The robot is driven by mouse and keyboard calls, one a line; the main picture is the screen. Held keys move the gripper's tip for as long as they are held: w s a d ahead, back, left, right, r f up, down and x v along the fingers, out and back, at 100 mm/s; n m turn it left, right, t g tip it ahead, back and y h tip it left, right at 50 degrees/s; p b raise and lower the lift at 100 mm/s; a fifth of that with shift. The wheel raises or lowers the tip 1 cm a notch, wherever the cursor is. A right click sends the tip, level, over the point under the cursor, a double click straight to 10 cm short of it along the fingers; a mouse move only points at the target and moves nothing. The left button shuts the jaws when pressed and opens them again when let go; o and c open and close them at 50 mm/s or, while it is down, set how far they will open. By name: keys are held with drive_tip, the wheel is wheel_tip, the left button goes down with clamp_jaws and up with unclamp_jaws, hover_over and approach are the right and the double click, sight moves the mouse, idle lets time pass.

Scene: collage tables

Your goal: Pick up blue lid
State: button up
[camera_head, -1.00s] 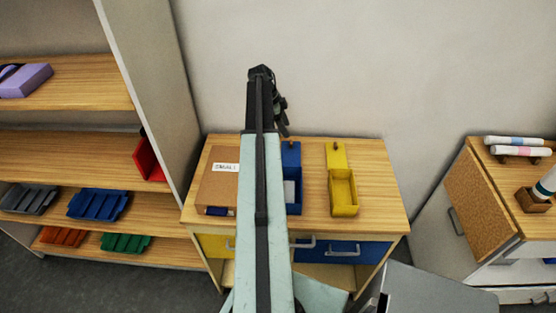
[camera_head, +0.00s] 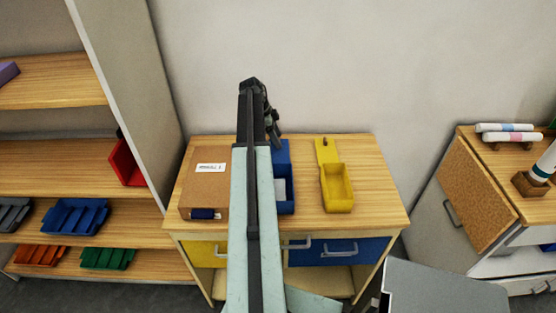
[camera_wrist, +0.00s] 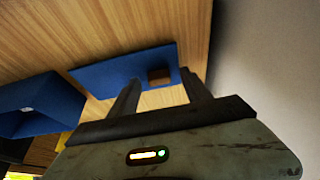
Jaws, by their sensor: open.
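The blue lid (camera_head: 283,150) lies at the back of the wooden table, just behind the open blue box (camera_head: 286,204). In the wrist view the lid (camera_wrist: 105,73) is a flat blue panel with a brown knob (camera_wrist: 159,75), and the blue box (camera_wrist: 45,103) is at left. My gripper (camera_wrist: 160,85) is open and empty, its two fingers spread on either side of the knob in the picture. I cannot tell the height left between fingertips and lid. In the head view my gripper (camera_head: 273,128) is over the table's back part, and my arm partly covers the blue box.
A yellow box (camera_head: 338,203) with its yellow lid (camera_head: 327,150) stands right of the blue box. A brown labelled box (camera_head: 205,180) is at left. A shelf unit (camera_head: 110,100) stands left and a cabinet (camera_head: 478,205) right. A wall is close behind the table.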

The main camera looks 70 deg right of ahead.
drive_tip(key=shift+f, duration=0.15)
clamp_jaws()
